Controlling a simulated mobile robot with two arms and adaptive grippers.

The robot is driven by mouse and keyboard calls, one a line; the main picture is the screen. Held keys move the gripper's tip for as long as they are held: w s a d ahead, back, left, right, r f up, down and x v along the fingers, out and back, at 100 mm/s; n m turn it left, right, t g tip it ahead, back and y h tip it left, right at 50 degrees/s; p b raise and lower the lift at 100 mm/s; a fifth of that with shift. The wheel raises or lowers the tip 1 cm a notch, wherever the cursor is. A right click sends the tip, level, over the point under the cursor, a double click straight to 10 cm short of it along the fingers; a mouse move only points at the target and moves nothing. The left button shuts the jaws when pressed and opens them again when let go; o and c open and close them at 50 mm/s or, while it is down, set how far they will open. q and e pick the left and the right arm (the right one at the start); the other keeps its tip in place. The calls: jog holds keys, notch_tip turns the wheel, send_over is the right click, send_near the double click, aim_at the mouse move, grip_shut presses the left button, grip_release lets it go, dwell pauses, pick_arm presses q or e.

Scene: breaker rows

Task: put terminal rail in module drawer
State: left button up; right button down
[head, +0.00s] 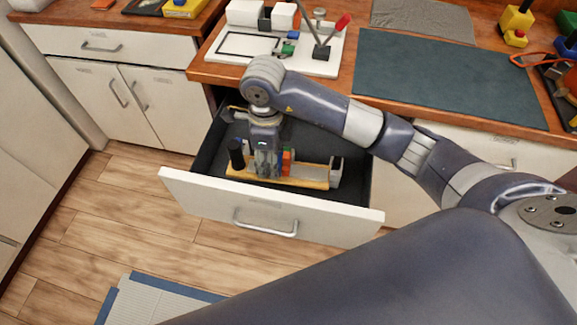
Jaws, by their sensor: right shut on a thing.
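The module drawer (205,191) stands pulled out below the counter, with a white front and a dark inside. The terminal rail (310,178), a long tan strip with black, orange and white-grey blocks on it, is inside the drawer outline, lying roughly along the drawer front. My right gripper (266,172) reaches down into the drawer and is shut on the terminal rail near its middle. The gripper hides that part of the rail. I cannot tell whether the rail touches the drawer floor. My left gripper is not in view.
The wooden counter (350,78) above carries a white board (325,62) with small parts and a red-handled tool. A dark green mat (440,78) lies to its right. Closed cabinets (100,85) stand at left. A blue-edged grey mat (150,303) lies on the wooden floor.

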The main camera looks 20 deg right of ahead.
jog(key=shift+m, duration=0.4)
notch_tip(320, 180, down, 8)
jog(key=shift+a, duration=0.1)
jog(key=shift+f, duration=2.1)
jog(key=shift+f, duration=0.15)
jog(key=c, duration=1)
grip_release()
jog(key=shift+o, duration=0.2)
notch_tip(320, 180, up, 12)
jog(key=shift+r+b, duration=0.15)
jog(key=shift+b, duration=0.15)
